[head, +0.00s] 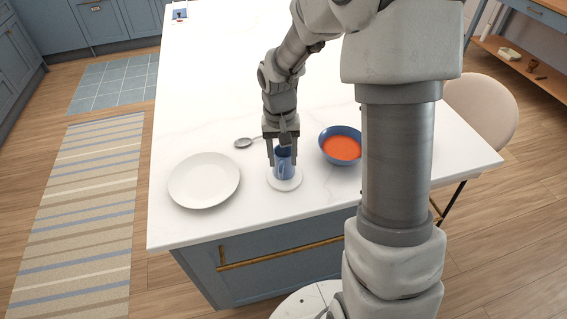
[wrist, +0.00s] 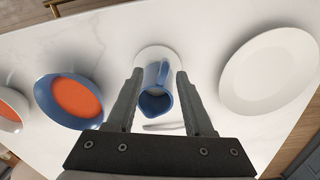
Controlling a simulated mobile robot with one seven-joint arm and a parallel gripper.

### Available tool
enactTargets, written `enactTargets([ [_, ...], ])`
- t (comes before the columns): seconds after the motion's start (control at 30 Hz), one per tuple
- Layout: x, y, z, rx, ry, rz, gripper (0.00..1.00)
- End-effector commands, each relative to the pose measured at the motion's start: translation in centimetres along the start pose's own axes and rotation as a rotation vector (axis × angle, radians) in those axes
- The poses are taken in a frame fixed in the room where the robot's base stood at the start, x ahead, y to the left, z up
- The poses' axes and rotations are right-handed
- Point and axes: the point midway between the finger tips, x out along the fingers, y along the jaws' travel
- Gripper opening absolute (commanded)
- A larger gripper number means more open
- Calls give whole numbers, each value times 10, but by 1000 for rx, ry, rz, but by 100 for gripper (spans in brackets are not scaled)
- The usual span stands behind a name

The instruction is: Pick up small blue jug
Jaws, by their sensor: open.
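The small blue jug (head: 284,165) stands upright on a small white round plate (head: 287,184) near the front edge of the white counter. In the wrist view the jug (wrist: 156,98) shows from above, with its handle toward the top of the picture. My gripper (head: 283,160) points down over the jug, with one finger on each side. In the wrist view the open fingers of my gripper (wrist: 157,85) flank the jug, with a visible gap on each side. Part of the jug is hidden by the fingers in the head view.
A white plate (head: 204,180) lies left of the jug, and a spoon (head: 243,143) lies behind it. A blue bowl (head: 326,155) with orange contents stands close on the right. Another bowl (wrist: 10,108) shows at the wrist view's left edge.

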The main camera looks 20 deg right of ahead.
Motion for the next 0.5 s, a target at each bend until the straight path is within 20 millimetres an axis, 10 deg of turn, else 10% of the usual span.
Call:
enactTargets([
  [0.5, 55, -7, 2, -2, -5, 1, 52],
])
